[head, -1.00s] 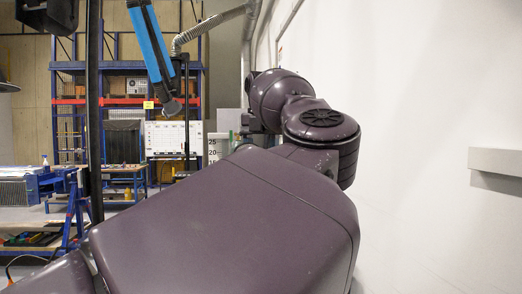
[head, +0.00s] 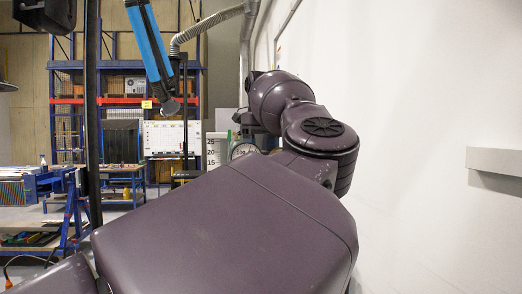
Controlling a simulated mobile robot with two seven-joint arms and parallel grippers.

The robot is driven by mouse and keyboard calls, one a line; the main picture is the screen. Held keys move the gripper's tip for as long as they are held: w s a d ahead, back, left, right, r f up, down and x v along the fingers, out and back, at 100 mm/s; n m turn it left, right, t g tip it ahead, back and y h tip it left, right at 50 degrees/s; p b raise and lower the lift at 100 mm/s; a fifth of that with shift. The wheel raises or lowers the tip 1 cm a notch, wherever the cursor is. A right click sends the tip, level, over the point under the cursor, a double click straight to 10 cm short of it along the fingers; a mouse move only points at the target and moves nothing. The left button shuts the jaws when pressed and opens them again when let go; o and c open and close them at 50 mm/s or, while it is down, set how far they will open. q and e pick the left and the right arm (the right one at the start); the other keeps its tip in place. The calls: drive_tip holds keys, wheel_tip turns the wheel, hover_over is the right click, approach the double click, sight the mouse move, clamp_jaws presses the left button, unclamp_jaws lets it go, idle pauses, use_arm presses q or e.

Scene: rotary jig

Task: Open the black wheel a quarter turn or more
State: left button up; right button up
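I see no black wheel in the head view. A large dark purple arm of mine fills the lower middle and reaches up to the right, hiding much of what lies behind it. The round black disc on it is a joint cap of the arm. Neither gripper can be made out. Behind the arm, a white scale board (head: 211,151) with the numbers 25, 20 and 15 shows. Beside it, the upper part of a round white dial (head: 243,151) peeks out above the arm.
A white wall (head: 430,80) stands close on the right, with a grey ledge (head: 495,161) sticking out. A dark post (head: 93,120) stands at left. A blue tube (head: 150,42) and a grey hose (head: 210,25) hang above. Shelving (head: 68,100) and a blue workbench (head: 35,186) are farther back.

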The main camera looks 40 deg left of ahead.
use_arm(q)
drive_tip(key=shift+n, duration=1)
drive_tip(key=o, duration=0.9)
drive_tip(key=shift+o, duration=0.2)
wheel_tip(320, 180, up, 11)
drive_tip(key=shift+w+f, duration=0.1)
idle(0.5)
